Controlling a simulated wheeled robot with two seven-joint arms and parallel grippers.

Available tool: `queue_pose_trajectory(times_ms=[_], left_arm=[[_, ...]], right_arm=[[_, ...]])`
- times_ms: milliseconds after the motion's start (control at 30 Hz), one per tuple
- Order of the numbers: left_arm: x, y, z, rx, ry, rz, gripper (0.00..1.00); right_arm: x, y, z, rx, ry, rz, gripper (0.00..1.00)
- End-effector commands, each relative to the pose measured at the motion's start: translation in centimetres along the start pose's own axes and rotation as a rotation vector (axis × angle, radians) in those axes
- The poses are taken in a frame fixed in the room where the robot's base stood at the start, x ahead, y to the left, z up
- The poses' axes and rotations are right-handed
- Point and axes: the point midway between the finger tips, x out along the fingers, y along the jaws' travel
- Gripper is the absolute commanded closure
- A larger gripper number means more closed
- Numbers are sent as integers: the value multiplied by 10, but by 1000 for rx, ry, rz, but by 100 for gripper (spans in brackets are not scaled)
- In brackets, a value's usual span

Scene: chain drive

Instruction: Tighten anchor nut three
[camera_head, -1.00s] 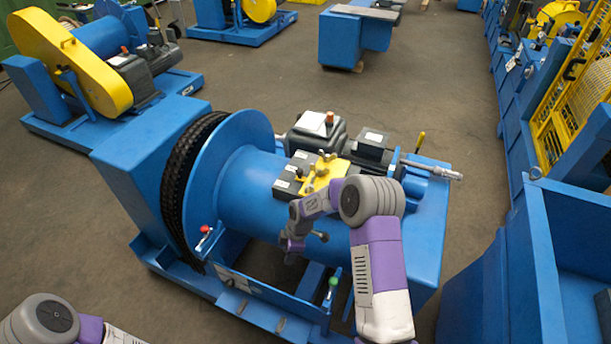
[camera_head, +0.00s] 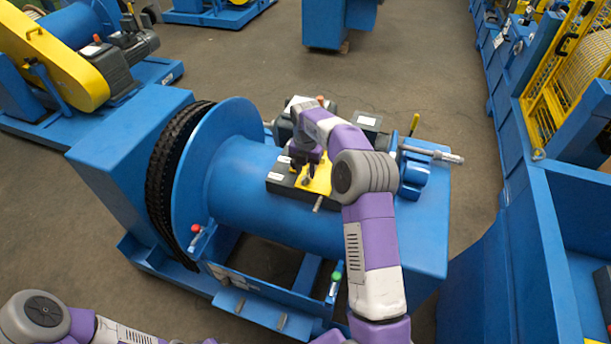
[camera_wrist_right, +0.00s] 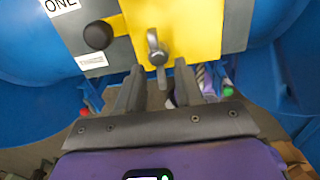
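A yellow plate (camera_head: 318,182) sits on a dark block (camera_head: 277,186) on top of the blue drum machine. My right gripper (camera_head: 306,170) is over the plate, fingers down. In the right wrist view the gripper (camera_wrist_right: 159,72) is open, its two fingers apart. A grey metal nut with a lever-like handle (camera_wrist_right: 157,50) stands on the yellow plate (camera_wrist_right: 195,25), between and just beyond the fingertips; I cannot tell if they touch it. A black round knob (camera_wrist_right: 98,35) is beside it. One label reads ONE (camera_wrist_right: 60,5); the smaller label (camera_wrist_right: 91,60) is too blurred to read.
The big blue drum (camera_head: 235,185) and flange with a black chain (camera_head: 170,165) lie left of my right arm. A red-tipped lever (camera_head: 196,232) and a green-tipped lever (camera_head: 336,280) stand in front. A blue bin (camera_head: 545,230) borders the right side.

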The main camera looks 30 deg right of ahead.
Motion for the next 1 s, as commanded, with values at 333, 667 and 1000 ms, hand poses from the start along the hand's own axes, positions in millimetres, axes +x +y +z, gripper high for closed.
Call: queue_pose_trajectory(times_ms=[333, 667, 1000], left_arm=[[6, -2, 0, 0, 0, 0, 57], [6, -2, 0, 0, 0, 0, 57], [4, -1, 0, 0, 0, 0, 57]], right_arm=[[26, 0, 0, 2, 0, 1, 64], [25, 0, 0, 2, -1, 1, 87], [24, 0, 0, 23, 0, 1, 100]])
